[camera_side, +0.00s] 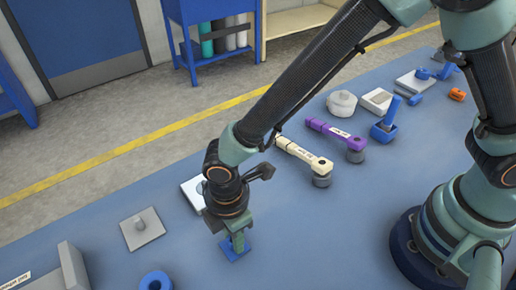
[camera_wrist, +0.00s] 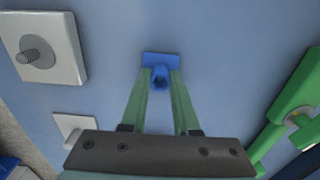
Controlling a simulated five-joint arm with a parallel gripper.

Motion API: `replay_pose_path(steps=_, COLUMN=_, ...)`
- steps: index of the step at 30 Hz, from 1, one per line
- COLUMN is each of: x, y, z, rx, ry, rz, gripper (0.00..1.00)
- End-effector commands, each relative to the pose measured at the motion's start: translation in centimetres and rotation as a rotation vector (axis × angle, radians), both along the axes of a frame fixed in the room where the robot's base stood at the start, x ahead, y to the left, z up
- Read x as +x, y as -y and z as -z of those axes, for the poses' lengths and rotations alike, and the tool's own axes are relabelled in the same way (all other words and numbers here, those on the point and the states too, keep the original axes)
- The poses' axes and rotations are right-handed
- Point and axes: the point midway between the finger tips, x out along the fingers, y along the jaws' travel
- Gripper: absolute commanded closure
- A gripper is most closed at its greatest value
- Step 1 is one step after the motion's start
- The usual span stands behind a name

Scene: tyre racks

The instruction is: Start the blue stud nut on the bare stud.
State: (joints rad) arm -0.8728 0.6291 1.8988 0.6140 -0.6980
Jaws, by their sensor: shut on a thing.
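The blue stud nut (camera_wrist: 159,80) is between the green fingertips of my gripper (camera_wrist: 160,84) in the wrist view. My gripper (camera_side: 237,243) is shut on it, directly over a small blue square base (camera_side: 230,254). That base also shows behind the nut in the wrist view (camera_wrist: 150,57). I cannot tell whether the nut touches the base. The bare stud (camera_side: 146,217) stands upright on a grey square plate (camera_side: 133,238), left of my gripper in the side view. In the wrist view the threaded stud (camera_wrist: 33,53) is at the upper left, apart from the nut.
A white plate (camera_side: 189,190) lies partly hidden behind my gripper. A blue ring (camera_side: 156,282) and a grey bracket (camera_side: 73,266) are at the front left. Cream (camera_side: 297,151) and purple (camera_side: 333,132) tools lie behind. A green piece (camera_wrist: 277,131) is at right in the wrist view.

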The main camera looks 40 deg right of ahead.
Motion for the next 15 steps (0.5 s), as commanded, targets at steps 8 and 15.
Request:
replay_pose_path(steps=8, x=0.1, y=-0.1, z=-3.5, rx=0.005, ry=0.005, rz=0.000, gripper=1.00)
replay_pose_path(steps=15, x=0.1, y=-0.2, z=-10.0, rx=0.008, ry=0.007, rz=0.000, gripper=1.00)
